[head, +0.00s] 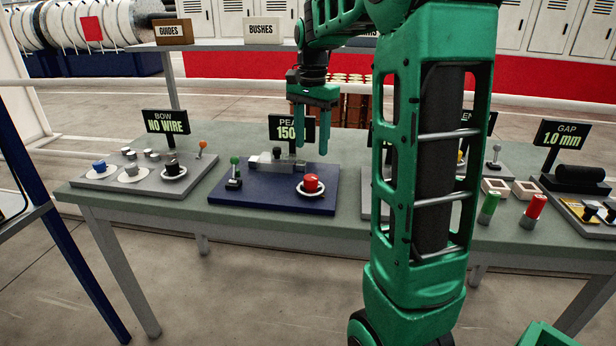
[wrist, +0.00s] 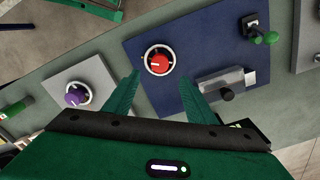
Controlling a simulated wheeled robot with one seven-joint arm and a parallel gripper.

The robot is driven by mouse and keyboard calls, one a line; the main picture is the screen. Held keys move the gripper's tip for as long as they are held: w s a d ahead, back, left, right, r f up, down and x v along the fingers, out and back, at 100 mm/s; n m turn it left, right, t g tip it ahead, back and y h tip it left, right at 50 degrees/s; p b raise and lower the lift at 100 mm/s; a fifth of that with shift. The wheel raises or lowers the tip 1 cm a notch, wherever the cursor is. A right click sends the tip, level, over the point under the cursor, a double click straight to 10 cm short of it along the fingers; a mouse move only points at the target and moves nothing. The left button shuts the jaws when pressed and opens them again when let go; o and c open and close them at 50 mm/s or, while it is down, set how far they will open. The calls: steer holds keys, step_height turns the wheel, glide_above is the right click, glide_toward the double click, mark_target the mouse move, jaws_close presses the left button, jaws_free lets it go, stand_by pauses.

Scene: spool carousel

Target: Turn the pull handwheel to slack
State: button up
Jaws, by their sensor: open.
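A red knob (head: 310,184) with a white pointer mark sits on a white round dial at the front right of the blue panel (head: 250,200). It also shows in the wrist view (wrist: 158,60), just beyond my fingertips. A purple knob (wrist: 75,97) on a white dial sits on a grey plate in the wrist view; my arm hides it in the head view. No readable label shows which knob is the pull handwheel. My gripper (head: 310,137) is open and empty, above the back right of the blue panel. Its fingers (wrist: 160,80) are apart and touch nothing.
The blue panel also carries a green-knobbed lever (head: 234,162), a grey block with a dark knob, and a partly hidden display (head: 289,129). A grey panel with a NO WIRE display (head: 166,122) stands left. Green and red cylinders (head: 532,208) stand right.

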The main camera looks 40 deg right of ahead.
mark_target(311, 177)
step_height(311, 177, down, 11)
steer(key=shift+r, duration=0.1)
stand_by(0.4)
steer(key=c, duration=1)
